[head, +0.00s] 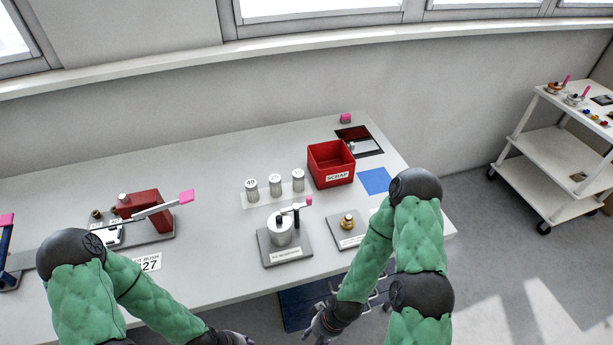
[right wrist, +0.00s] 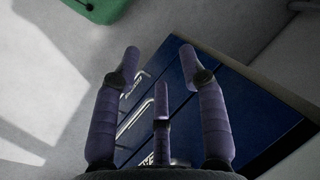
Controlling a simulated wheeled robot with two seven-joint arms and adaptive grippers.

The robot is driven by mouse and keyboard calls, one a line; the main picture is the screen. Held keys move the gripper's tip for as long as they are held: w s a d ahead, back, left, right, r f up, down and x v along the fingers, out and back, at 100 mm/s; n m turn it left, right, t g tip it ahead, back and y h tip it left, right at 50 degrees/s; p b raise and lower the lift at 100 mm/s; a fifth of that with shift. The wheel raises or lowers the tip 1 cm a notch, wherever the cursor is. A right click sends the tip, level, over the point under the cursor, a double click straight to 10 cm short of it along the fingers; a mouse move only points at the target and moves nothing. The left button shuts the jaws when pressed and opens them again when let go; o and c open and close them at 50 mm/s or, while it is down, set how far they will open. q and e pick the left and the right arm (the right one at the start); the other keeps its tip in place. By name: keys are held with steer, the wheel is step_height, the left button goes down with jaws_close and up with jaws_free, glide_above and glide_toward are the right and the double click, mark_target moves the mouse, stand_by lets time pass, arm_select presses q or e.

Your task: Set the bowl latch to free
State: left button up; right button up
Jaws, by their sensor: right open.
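A silver metal bowl-like cylinder (head: 281,232) stands on a grey labelled base plate (head: 288,256) near the table's front edge. A black and silver lever with a pink knob (head: 308,201) runs across its top and points right. I cannot tell the latch's setting from here. My right gripper (head: 318,326) is below the table's front edge, apart from the device. In the right wrist view its purple fingers (right wrist: 160,80) are spread and empty. My left gripper (head: 235,340) is at the bottom edge of the head view, mostly cut off.
A brass part on a plate (head: 347,224) stands right of the device. Several numbered cylinders (head: 275,183) and a red SCRAP bin (head: 330,165) stand behind. A red fixture with a pink-tipped lever (head: 150,205) is at left. A blue drawer cabinet (right wrist: 190,90) lies beyond my right fingers.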

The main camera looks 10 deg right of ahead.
steer(key=w+r+n+p, duration=0.2)
steer(key=w+r+p, duration=0.3)
steer(key=r, duration=0.1)
steer(key=w+d+r+n+p, duration=0.1)
steer(key=w+r+n+p, duration=0.2)
steer(key=r, duration=0.4)
steer(key=w+r+n+p, duration=0.3)
steer(key=w+r+p, duration=0.3)
steer(key=w, duration=0.2)
steer(key=shift+d+r+p, duration=0.15)
steer(key=shift+d+p, duration=0.15)
steer(key=shift+d, duration=0.1)
steer(key=w+d+r+n+h, duration=0.1)
steer(key=w+r+n, duration=0.35)
steer(key=w, duration=0.35)
step_height(320, 180, up, 14)
steer(key=n+h, duration=0.3)
steer(key=n, duration=0.3)
glide_above(309, 197)
steer(key=shift+m, duration=0.25)
step_height(309, 197, down, 11)
steer(key=shift+r+p, duration=0.1)
steer(key=shift+p, duration=0.3)
jaws_close()
